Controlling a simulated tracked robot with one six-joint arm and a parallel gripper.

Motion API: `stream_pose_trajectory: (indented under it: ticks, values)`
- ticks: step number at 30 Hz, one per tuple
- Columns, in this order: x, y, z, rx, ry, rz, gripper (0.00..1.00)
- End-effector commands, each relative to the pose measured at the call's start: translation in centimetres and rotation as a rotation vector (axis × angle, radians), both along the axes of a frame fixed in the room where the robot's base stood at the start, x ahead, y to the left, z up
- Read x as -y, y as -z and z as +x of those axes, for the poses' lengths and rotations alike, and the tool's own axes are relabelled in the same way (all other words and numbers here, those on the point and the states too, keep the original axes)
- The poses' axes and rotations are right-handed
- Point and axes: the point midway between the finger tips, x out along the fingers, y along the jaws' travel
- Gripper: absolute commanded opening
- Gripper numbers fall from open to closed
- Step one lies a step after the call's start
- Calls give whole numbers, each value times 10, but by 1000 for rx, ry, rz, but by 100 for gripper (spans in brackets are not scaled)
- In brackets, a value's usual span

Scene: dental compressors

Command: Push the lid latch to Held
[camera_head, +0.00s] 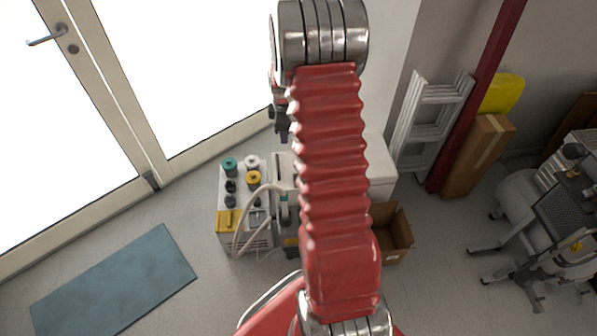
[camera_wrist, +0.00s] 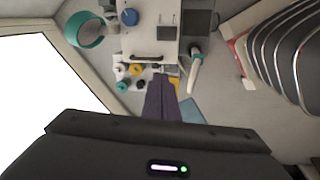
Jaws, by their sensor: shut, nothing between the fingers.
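My gripper (camera_wrist: 160,82) shows in the wrist view as two dark fingers pressed together, with nothing between them. In the head view my gripper (camera_head: 282,136) is partly hidden by my red arm, above the equipment near the glass door. A pale unit (camera_wrist: 141,42) with a blue round knob, a grey panel and a dark handle lies beyond the fingertips in the wrist view. In the head view a white cabinet (camera_head: 380,168) is mostly behind my arm. I cannot pick out the lid latch or its position in either view.
A white case with several coloured caps (camera_head: 229,207) and pale hoses stands left of my arm. An open cardboard box (camera_head: 398,240) is at right. A blue mat (camera_head: 118,284) lies on the floor. A white ladder (camera_head: 425,115) and a dental chair (camera_head: 525,215) stand farther right.

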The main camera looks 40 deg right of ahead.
Motion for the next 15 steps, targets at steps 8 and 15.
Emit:
stream_pose_trajectory:
  ticks: [8,15]
  values:
    - [48,79,-9,-53,-106,1,0]
    - [61,103,-14,-66,-146,1,0]
